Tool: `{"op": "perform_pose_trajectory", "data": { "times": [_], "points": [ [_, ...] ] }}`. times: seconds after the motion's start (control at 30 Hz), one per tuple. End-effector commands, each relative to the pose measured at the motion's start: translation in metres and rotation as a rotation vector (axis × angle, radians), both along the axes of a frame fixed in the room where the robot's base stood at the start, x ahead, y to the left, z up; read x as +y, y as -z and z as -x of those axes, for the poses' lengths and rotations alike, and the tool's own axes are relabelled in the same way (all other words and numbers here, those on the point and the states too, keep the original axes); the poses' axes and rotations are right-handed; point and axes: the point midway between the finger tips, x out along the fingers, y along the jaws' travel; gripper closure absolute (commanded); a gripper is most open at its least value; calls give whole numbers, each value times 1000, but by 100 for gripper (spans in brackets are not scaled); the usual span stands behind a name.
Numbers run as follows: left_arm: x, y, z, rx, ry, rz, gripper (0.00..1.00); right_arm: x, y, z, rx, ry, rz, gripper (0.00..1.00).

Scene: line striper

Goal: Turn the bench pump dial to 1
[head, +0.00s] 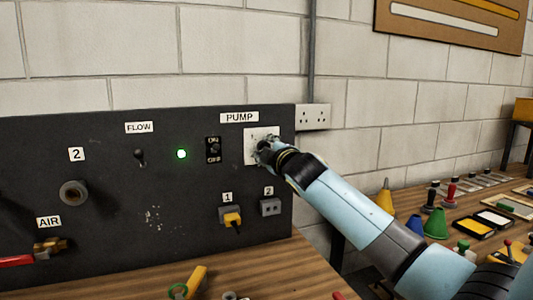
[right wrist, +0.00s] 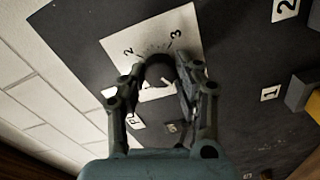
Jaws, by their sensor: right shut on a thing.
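The bench pump dial is a dark round knob (right wrist: 159,72) on a white plate (head: 263,132) under the PUMP label (head: 239,117). In the right wrist view, the numbers 2 and 3 show on the plate beside the knob. My right gripper (head: 262,151) is at the plate and hides most of the knob in the head view. In the right wrist view its two fingers (right wrist: 160,80) are closed around the knob, one on each side. I cannot tell which number the dial points to. My left gripper is not in view.
Left of the dial are an ON/OFF switch (head: 213,150), a lit green lamp (head: 181,154) and the FLOW toggle (head: 140,157). Below are socket 1 with a yellow plug (head: 232,219) and socket 2 (head: 270,207). Cones and tools crowd the bench at right.

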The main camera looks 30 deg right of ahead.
Motion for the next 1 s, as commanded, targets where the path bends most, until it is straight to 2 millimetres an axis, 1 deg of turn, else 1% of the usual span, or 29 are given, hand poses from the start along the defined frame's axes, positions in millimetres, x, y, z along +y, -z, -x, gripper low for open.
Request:
{"op": "perform_pose_trajectory", "data": {
  "times": [0.03, 1.0],
  "points": [
    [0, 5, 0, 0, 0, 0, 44, 0, 3, 0, -8, 0, -41, 100],
    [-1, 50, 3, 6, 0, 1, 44, 0, 5, 0, -219, 2, -925, 100]
  ]
}}
